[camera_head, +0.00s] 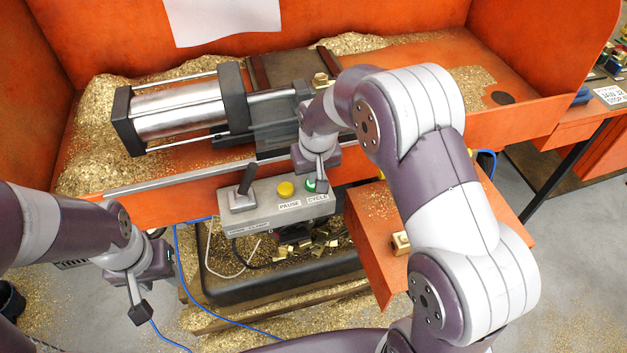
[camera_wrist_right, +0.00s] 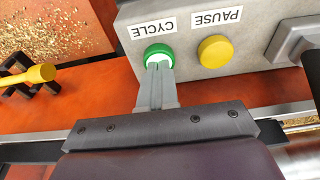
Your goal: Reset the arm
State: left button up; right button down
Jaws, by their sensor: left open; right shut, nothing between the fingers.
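My right gripper (camera_head: 321,184) is shut and empty, its fingertips at the green CYCLE button (camera_wrist_right: 157,50) on the grey control box (camera_head: 262,215). In the right wrist view the fingertips (camera_wrist_right: 159,66) overlap the button's lower part; I cannot tell if they press it. The right arm reaches across the front of the machine. My left gripper (camera_head: 142,310) is open and empty, low at the left in front of the machine. Its fingers are only partly seen.
A yellow PAUSE button (camera_head: 286,189) and a black lever (camera_head: 246,180) sit on the control box. The cylinder vise (camera_head: 180,107) lies behind in the orange chip-strewn enclosure. An orange side shelf (camera_head: 375,215) holds a brass part (camera_head: 401,243). A dark bin (camera_head: 270,275) with brass pieces stands below.

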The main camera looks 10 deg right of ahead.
notch_tip(320, 180, up, 5)
jog(key=p, duration=0.4)
jog(key=shift+r, duration=0.2)
jog(key=shift+f, duration=0.2)
jog(key=shift+s+f, duration=0.1)
jog(key=shift+f, duration=0.05)
jog(key=s+d+r, duration=0.2)
jog(key=s, duration=0.7)
jog(key=s+d+r, duration=0.2)
jog(key=s, duration=0.7)
jog(key=shift+s+d+g, duration=0.15)
jog(key=shift+s+g, duration=0.15)
jog(key=shift+g, duration=0.1)
